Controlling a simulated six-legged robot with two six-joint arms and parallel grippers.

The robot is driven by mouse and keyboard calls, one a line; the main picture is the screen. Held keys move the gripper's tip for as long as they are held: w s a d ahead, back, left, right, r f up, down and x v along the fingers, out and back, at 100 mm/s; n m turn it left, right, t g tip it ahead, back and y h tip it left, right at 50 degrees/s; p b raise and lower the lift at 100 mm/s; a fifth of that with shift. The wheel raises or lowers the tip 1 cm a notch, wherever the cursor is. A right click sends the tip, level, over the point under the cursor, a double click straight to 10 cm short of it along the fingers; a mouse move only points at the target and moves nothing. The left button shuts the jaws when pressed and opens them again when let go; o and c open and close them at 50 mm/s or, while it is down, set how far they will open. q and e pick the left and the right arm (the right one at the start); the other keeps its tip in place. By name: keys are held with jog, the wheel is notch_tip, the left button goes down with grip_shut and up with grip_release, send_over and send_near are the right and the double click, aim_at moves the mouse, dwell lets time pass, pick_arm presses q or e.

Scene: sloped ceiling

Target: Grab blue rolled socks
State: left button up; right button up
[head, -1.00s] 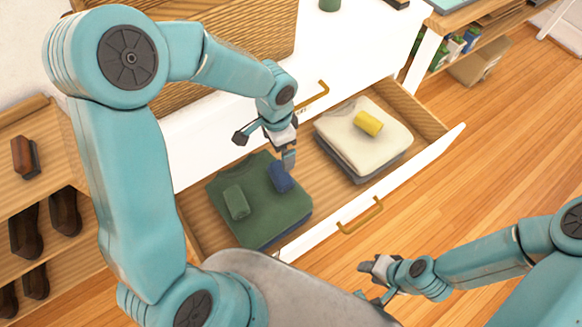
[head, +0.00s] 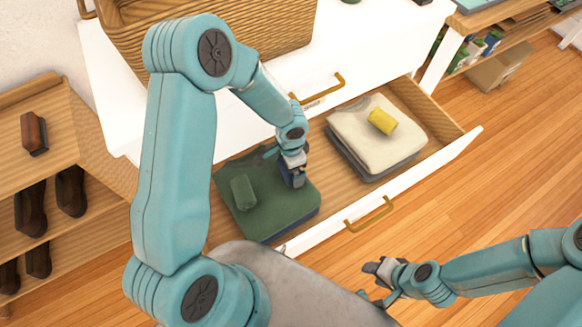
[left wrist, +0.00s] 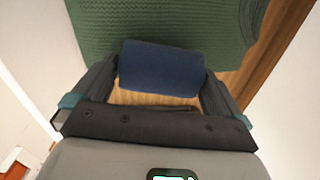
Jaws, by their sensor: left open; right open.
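The blue rolled socks (left wrist: 162,69) lie between the two open fingers of my left gripper (left wrist: 160,85) in the left wrist view, with the green folded sweater beyond them. In the head view my left gripper (head: 296,180) is down in the open drawer at the right edge of the green sweater (head: 275,207), and it mostly hides the socks (head: 285,177). Whether the fingers touch the socks is not clear. My right gripper (head: 378,282) is open and empty, in front of the drawer.
Green rolled socks (head: 243,192) lie on the green sweater. A cream folded stack (head: 352,125) with yellow rolled socks (head: 382,121) sits in the drawer's right part. The drawer front (head: 412,186) stands as a wall. A shoe shelf (head: 75,138) is at left.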

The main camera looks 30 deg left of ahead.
pick_arm(q)
jog(key=shift+w+f, duration=0.15)
jog(key=shift+f, duration=0.75)
jog(key=c, duration=0.7)
jog(key=shift+o, duration=0.2)
